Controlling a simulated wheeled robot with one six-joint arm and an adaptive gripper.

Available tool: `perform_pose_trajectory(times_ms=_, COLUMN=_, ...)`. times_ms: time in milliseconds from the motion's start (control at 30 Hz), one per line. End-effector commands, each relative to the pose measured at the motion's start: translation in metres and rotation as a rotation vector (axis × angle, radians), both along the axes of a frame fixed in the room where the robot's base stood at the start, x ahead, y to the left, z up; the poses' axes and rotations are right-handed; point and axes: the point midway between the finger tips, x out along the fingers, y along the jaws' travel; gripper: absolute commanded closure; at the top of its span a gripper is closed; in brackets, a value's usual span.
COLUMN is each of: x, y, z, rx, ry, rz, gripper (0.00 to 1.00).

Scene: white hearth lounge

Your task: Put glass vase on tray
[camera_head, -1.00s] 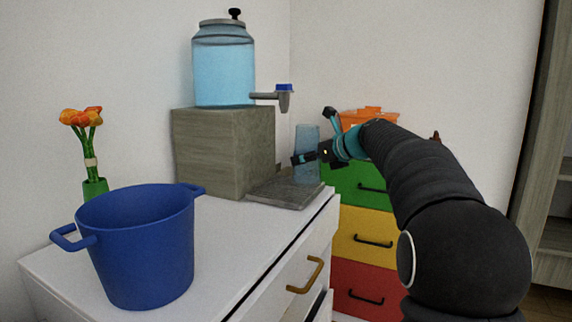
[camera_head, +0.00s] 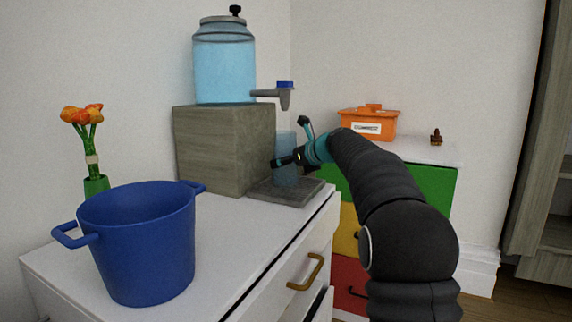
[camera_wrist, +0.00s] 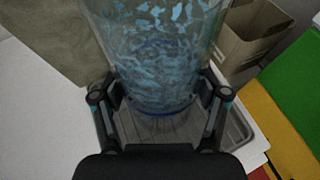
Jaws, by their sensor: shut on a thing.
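The glass vase (camera_head: 285,160) is a clear bluish cylinder, upright, beneath the dispenser tap. In the wrist view the vase (camera_wrist: 160,50) fills the space between the two fingers. My gripper (camera_head: 288,161) is shut on it from the right; it also shows in the wrist view (camera_wrist: 160,108). The grey tray (camera_head: 293,195) lies on the white cabinet in front of the wooden block. The vase is over the tray, and the tray (camera_wrist: 236,130) shows below it in the wrist view. I cannot tell whether the vase base touches the tray.
A wooden block (camera_head: 225,150) carries a water dispenser (camera_head: 224,65) with a tap (camera_head: 285,92) just above the vase. A blue pot (camera_head: 138,245) and orange flowers (camera_head: 83,130) stand left on the white cabinet (camera_head: 235,235). An orange box (camera_head: 368,124) sits on the coloured drawers (camera_head: 432,185).

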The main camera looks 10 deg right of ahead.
Motion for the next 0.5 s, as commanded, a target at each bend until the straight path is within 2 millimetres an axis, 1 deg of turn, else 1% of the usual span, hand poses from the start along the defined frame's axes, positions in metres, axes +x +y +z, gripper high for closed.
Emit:
perform_pose_trajectory(times_ms=67, x=-0.0001, y=-0.0001, z=0.0025, rx=0.0, ry=-0.002, rz=-0.001, gripper=0.88)
perform_pose_trajectory(times_ms=233, x=-0.0002, y=-0.0001, z=0.0003, rx=0.0, ry=-0.002, rz=-0.001, gripper=0.88)
perform_pose_trajectory(times_ms=267, x=-0.0001, y=-0.0002, z=-0.0011, rx=-0.001, ry=0.0, rz=0.0, gripper=0.24)
perform_pose_trajectory(times_ms=300, x=-0.0001, y=-0.0002, z=-0.0006, rx=-0.001, ry=0.0, rz=0.0, gripper=0.14)
perform_pose_trajectory(times_ms=333, x=-0.0001, y=-0.0002, z=-0.0006, rx=-0.001, ry=0.0, rz=0.0, gripper=0.07)
perform_pose_trajectory(times_ms=367, x=-0.0001, y=-0.0002, z=-0.0006, rx=-0.001, ry=0.0, rz=0.0, gripper=0.01)
perform_pose_trajectory(times_ms=500, x=-0.0001, y=-0.0002, z=-0.0006, rx=-0.001, ry=0.0, rz=0.0, gripper=0.01)
